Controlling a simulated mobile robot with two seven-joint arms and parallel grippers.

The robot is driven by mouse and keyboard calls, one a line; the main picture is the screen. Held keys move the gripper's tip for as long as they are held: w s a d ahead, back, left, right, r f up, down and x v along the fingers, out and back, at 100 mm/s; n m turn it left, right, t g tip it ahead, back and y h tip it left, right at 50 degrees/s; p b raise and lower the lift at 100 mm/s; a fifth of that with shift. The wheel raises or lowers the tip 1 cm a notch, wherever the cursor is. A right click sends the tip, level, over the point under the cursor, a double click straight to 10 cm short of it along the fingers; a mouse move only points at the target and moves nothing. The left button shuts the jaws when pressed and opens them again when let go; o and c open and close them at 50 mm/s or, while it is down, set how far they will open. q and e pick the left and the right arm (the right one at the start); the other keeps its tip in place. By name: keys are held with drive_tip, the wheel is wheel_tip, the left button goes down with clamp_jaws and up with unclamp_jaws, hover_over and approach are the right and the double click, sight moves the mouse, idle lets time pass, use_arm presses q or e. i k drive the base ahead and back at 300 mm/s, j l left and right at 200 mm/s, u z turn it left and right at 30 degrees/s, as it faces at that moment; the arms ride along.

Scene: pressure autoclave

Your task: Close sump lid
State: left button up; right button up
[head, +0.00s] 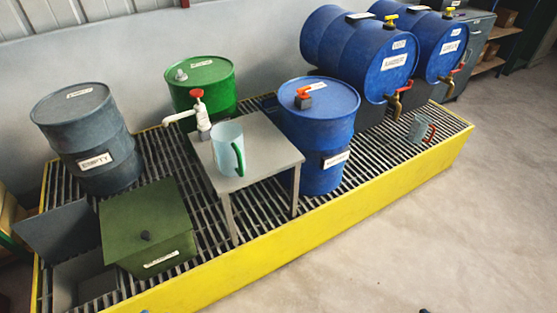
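A dark grey flat panel (62,228), which looks like the sump lid, stands raised and tilted at the left end of the yellow-edged spill pallet. Below it is an open grey compartment (84,283), partly hidden by the green box beside it. No gripper can be made out in the head view. Only small dark tips show at the bottom edge, too little to identify.
A green box (150,215) with a dark knob stands right of the panel. A grey drum (85,130) stands behind. A small table (262,150) holds a jug (228,148). Blue drums (320,125) are further right. The concrete floor (400,240) in front is clear.

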sight(63, 232)
drive_tip(key=j+u, duration=0.15)
drive_tip(key=j, duration=0.4)
drive_tip(key=j+u, duration=0.2)
drive_tip(key=j, duration=0.35)
drive_tip(key=j+u, duration=0.15)
drive_tip(key=j, duration=0.45)
drive_tip(key=j+u, duration=0.15)
drive_tip(key=j, duration=0.4)
drive_tip(key=i+j+u, duration=0.2)
drive_tip(key=j, duration=0.3)
drive_tip(key=j+u, duration=0.15)
drive_tip(key=j, duration=0.4)
